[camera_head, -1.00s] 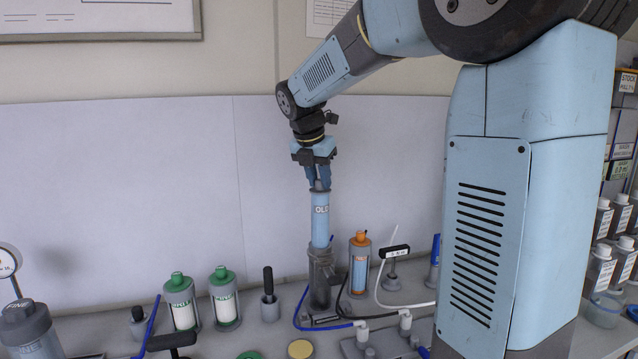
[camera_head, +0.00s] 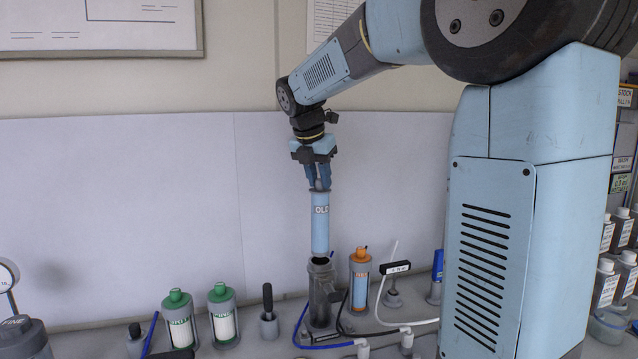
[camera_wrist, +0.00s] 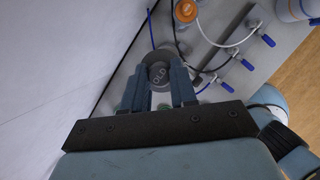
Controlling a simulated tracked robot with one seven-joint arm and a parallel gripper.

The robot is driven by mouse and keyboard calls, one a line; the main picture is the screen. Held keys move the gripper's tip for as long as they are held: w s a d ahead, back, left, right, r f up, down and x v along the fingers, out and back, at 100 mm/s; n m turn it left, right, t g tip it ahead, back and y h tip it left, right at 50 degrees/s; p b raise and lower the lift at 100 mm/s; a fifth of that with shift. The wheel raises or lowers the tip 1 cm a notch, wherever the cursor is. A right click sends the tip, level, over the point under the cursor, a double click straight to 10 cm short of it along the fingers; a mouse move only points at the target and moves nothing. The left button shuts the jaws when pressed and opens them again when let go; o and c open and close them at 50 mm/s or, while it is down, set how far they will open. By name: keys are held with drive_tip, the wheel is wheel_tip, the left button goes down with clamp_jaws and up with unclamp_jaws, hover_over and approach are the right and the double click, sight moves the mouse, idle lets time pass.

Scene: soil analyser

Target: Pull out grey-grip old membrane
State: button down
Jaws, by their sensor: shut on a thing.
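The old membrane (camera_head: 320,228) is a light-blue cylinder marked OLD. It hangs upright under my gripper (camera_head: 318,184), which is shut on its grey top grip. The membrane's lower end is just above that opening, with a small gap in the head view.
An orange-capped cartridge (camera_head: 360,280) stands close right of the housing. Two green-capped cartridges (camera_head: 178,318) and a black-handled tool (camera_head: 268,310) stand to the left. Blue (camera_head: 300,325) and white tubes run around the housing base. The wall panel (camera_head: 120,210) is close behind.

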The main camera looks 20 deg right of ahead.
drive_tip(key=shift+r, duration=1.35)
